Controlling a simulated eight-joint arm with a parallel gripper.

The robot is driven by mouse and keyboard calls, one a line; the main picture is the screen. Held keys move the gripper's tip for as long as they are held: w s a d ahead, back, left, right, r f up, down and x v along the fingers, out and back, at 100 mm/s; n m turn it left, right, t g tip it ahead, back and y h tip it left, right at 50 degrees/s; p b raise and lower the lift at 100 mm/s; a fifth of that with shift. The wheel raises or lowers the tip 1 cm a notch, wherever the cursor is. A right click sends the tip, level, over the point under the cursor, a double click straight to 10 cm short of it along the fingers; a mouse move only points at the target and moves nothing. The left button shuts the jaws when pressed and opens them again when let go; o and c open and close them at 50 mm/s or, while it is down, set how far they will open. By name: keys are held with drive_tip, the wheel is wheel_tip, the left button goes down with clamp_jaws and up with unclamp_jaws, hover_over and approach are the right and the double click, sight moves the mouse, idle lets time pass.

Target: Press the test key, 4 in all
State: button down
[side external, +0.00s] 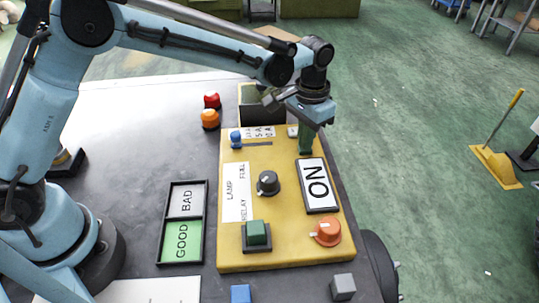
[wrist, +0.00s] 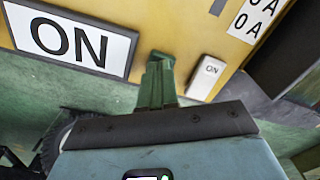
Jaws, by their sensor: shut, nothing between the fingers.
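The yellow panel (side external: 285,255) lies on the dark table. A green square key (side external: 257,232) in a dark surround sits at its near left; no label on it is legible. My gripper (side external: 305,150) points down at the panel's far right, beyond the large ON plate (side external: 318,185) and well away from the green key. Its green fingers (wrist: 158,85) are shut and empty. In the wrist view the tips are beside a small white ON piece (wrist: 207,77). I cannot tell whether the tips touch the panel. The green key is outside the wrist view.
The panel also carries a black knob (side external: 268,183), an orange knob (side external: 327,232) and a blue-knobbed slider (side external: 236,137). A GOOD/BAD tray (side external: 207,205) lies to its left. A dark open box (side external: 262,109) stands behind. Red (side external: 212,101) and orange (side external: 210,119) buttons stand far left.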

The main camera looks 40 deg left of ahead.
drive_tip(key=shift+f, duration=0.15)
drive_tip(key=shift+r, duration=1.1)
drive_tip(key=shift+f, duration=0.7)
drive_tip(key=shift+f, duration=0.35)
drive_tip(key=shift+r, duration=1.05)
drive_tip(key=shift+f, duration=0.2)
drive_tip(key=shift+f, duration=0.35)
